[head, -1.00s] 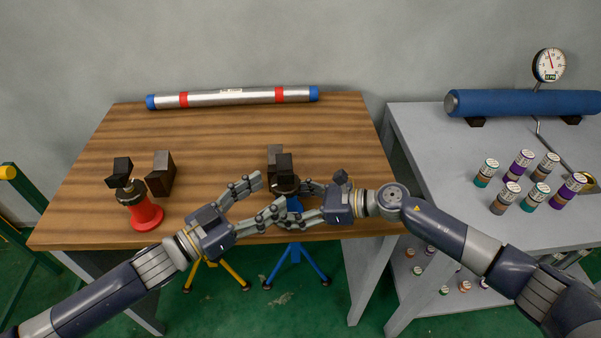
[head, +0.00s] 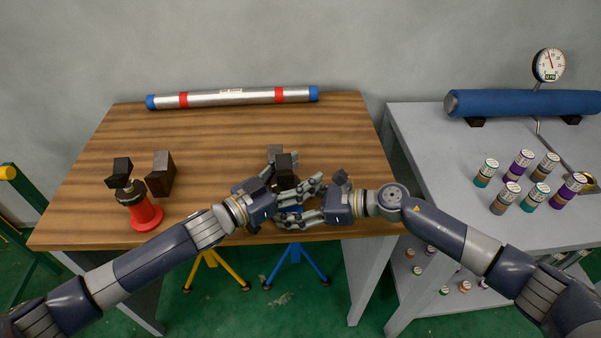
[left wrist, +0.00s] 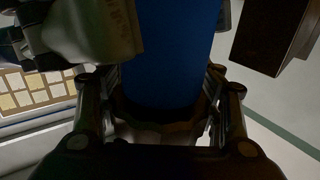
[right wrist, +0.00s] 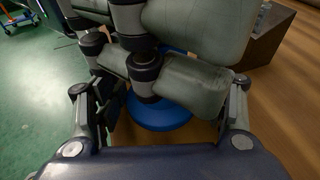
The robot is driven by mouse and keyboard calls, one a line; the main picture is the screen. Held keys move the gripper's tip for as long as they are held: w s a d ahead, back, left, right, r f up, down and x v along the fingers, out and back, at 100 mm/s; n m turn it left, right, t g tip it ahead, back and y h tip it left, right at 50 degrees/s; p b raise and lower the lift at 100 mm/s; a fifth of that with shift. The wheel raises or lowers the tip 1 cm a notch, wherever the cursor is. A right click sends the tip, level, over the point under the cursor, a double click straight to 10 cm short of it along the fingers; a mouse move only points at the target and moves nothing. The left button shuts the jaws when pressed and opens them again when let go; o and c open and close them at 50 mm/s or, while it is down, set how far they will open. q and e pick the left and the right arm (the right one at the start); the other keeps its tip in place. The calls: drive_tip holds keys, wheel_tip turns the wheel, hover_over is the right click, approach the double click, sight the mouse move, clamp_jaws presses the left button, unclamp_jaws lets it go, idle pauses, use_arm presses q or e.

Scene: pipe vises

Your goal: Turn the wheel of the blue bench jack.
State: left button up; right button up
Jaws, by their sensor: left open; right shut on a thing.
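The blue bench jack stands at the front edge of the wooden table, its black head (head: 284,163) showing above my fingers. Its blue body fills the middle of the left wrist view (left wrist: 172,50), and its round blue base shows in the right wrist view (right wrist: 157,115). The fingers hide the wheel in the head view. My left gripper (head: 290,190) is open, with its fingers on both sides of the blue body. My right gripper (head: 300,210) comes from the right and is shut on the jack low down. The fingers of both grippers overlap closely.
A red bench jack (head: 145,212) and a dark block (head: 161,175) stand at the table's left. Another dark block (head: 275,152) is behind the blue jack. A silver pipe (head: 232,97) lies at the back. A grey bench (head: 430,165) at right holds several small cylinders.

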use_arm(q)
drive_tip(key=shift+w+d, duration=0.1)
drive_tip(key=shift+c, duration=0.5)
drive_tip(key=c, duration=0.9)
drive_tip(key=shift+c, duration=0.2)
drive_tip(key=n+t+y, duration=0.2)
drive_tip(key=shift+w+t, duration=0.15)
drive_tip(key=shift+t, duration=0.15)
drive_tip(key=n+y, duration=0.1)
drive_tip(key=n+t+y, duration=0.1)
drive_tip(key=a+t+y, duration=0.1)
drive_tip(key=shift+w+n, duration=0.3)
drive_tip(key=shift+n, duration=0.1)
drive_tip(key=shift+c, duration=0.2)
drive_tip(key=shift+w+a+n+t+y, duration=0.1)
drive_tip(key=shift+a+n+t+y, duration=0.1)
drive_tip(key=shift+n+t+y, duration=0.35)
drive_tip(key=shift+w+a+n+t+y, duration=0.1)
drive_tip(key=shift+a+n+t+y, duration=0.15)
drive_tip(key=shift+y, duration=0.6)
drive_tip(key=shift+c, duration=0.4)
drive_tip(key=shift+f, duration=0.15)
drive_tip(key=shift+c, duration=0.2)
